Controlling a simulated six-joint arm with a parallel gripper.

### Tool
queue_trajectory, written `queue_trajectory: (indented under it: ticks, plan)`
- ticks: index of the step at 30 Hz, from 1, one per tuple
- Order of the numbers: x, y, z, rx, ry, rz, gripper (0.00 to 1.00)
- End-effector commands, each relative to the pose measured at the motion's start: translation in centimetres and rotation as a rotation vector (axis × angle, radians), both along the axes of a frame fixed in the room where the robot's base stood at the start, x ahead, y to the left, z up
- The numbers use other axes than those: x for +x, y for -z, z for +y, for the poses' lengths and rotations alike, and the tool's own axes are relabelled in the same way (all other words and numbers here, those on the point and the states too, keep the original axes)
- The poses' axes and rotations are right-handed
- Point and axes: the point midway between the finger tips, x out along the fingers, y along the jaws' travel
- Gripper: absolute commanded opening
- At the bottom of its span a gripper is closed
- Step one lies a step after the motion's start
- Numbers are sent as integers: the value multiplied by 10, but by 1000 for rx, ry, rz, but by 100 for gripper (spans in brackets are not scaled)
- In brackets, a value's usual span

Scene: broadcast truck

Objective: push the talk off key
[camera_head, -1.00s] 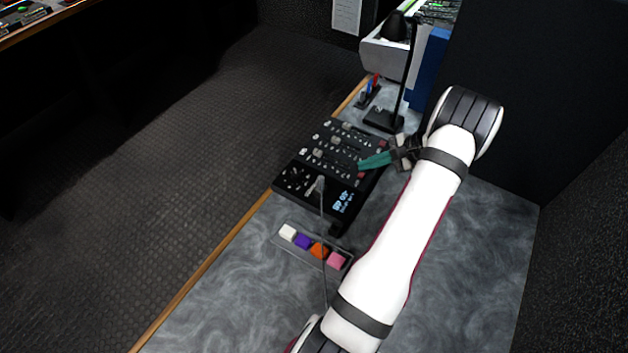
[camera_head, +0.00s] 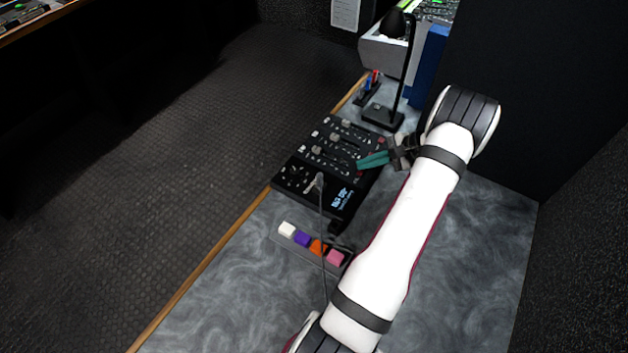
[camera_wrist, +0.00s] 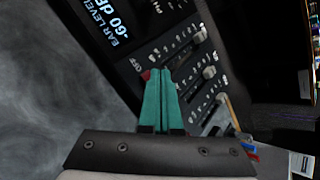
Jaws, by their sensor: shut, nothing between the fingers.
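The black control panel (camera_head: 318,150) with sliders and a small screen lies on the grey desk. In the wrist view a small red key (camera_wrist: 146,75) sits beside an "OFF" label, near the screen (camera_wrist: 103,25) that reads "EAR LEVEL -60 dB". My gripper (camera_head: 360,164) has teal fingers, shut and empty, over the panel's right side. In the wrist view its fingertips (camera_wrist: 159,72) are right beside the red key and partly cover the panel there. I cannot tell whether they touch the key.
A strip of white, purple, orange and pink blocks (camera_head: 311,247) lies in front of the panel, with a thin gooseneck stalk (camera_head: 322,215) crossing over it. A black lamp (camera_head: 383,115) and a pen holder (camera_head: 368,92) stand behind. Bare desk (camera_head: 235,290) lies front left.

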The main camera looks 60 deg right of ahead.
Motion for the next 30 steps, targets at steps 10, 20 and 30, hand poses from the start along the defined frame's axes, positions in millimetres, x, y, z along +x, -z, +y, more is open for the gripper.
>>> queue_trajectory:
  ticks: [10,20,30]
  plan:
    - [0,1,0,0,1,-1,0]
    - [0,5,0,-1,0,-1,0]
    - [0,9,0,0,1,-1,0]
